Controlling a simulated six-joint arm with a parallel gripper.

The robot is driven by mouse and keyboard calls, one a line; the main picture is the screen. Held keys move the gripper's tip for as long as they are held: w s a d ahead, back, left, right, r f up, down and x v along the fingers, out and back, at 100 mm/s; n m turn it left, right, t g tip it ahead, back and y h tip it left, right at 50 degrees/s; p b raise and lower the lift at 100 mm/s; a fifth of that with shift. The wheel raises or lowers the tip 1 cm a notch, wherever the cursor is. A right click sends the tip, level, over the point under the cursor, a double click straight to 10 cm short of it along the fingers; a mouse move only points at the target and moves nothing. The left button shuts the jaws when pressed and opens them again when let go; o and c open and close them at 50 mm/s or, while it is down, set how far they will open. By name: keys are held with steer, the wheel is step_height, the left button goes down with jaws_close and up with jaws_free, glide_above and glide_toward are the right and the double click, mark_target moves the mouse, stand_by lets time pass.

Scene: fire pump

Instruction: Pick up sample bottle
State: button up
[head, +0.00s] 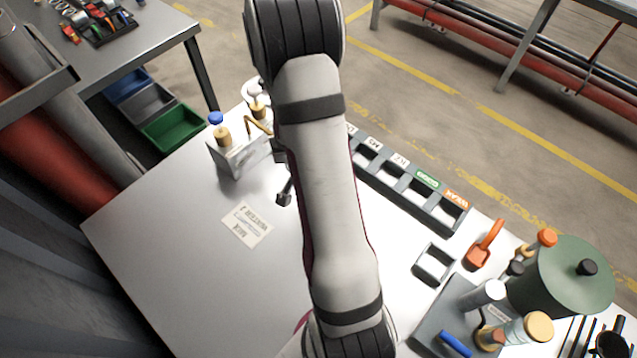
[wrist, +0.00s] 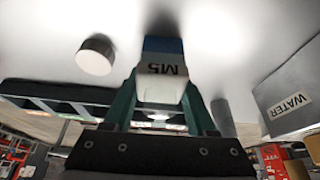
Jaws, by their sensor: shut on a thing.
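The sample bottle (wrist: 162,82) shows in the wrist view as a small piece with a white front marked M5 and a blue band above it. My gripper (wrist: 161,92) has its green fingers on either side of the bottle, shut on it. The bottle's far end is not clear, and I cannot tell whether it touches the white surface behind it. In the head view my arm crosses the middle of the table and hides my gripper and the bottle.
A labelled slotted rack (head: 410,183) stands along the table's back edge. A grey box marked WATER (wrist: 290,98) and a white round piece (wrist: 95,56) flank my gripper. A green pot (head: 565,280) stands far right. The table's left front (head: 165,260) is clear.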

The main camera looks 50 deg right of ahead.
jaws_close()
steer(key=shift+r, duration=0.1)
step_height(320, 180, up, 4)
steer(key=shift+f, duration=0.1)
steer(key=s+d+r, duration=0.3)
steer(key=s+r, duration=0.4)
steer(key=s, duration=0.4)
glide_above(369, 151)
steer(key=a, duration=0.2)
step_height(369, 151, down, 3)
steer(key=shift+d+f, duration=0.15)
steer(key=shift+f, duration=3.45)
steer(key=shift+d, duration=0.1)
